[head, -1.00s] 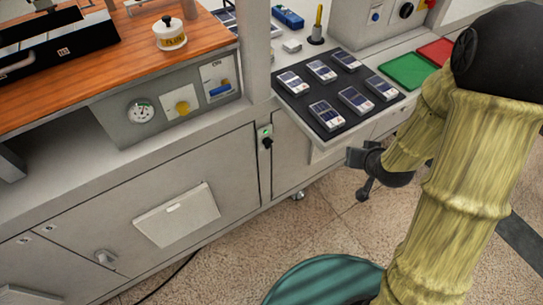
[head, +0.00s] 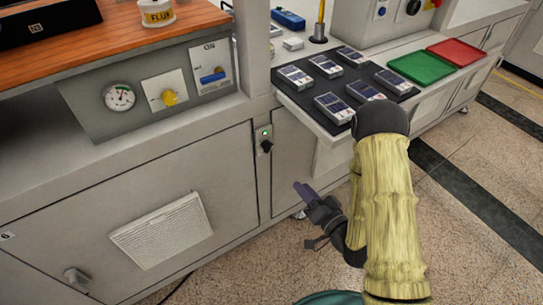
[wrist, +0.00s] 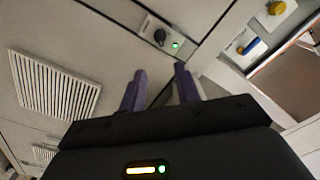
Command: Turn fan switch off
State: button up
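A black rotary knob (head: 266,146) with a lit green lamp (head: 264,133) above it sits on a narrow plate on the cabinet front. I see no readable fan label on it. The knob (wrist: 160,37) and green lamp (wrist: 175,44) also show in the wrist view, beyond my fingertips. My gripper (head: 302,190) is below and right of the knob in the head view, apart from it. In the wrist view its two purple fingers (wrist: 160,72) are spread with nothing between them.
A panel to the upper left holds a gauge (head: 118,97), a yellow knob (head: 169,97) and a blue switch (head: 212,76) marked ON. A slatted vent (head: 162,230) is on the cabinet door. A tray of small modules (head: 328,118) overhangs above my arm.

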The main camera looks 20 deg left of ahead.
jog(key=shift+w+a, duration=0.1)
jog(key=b, duration=0.3)
send_near(270, 150)
jog(key=x, duration=0.9)
jog(key=shift+a, duration=0.15)
jog(key=c, duration=0.6)
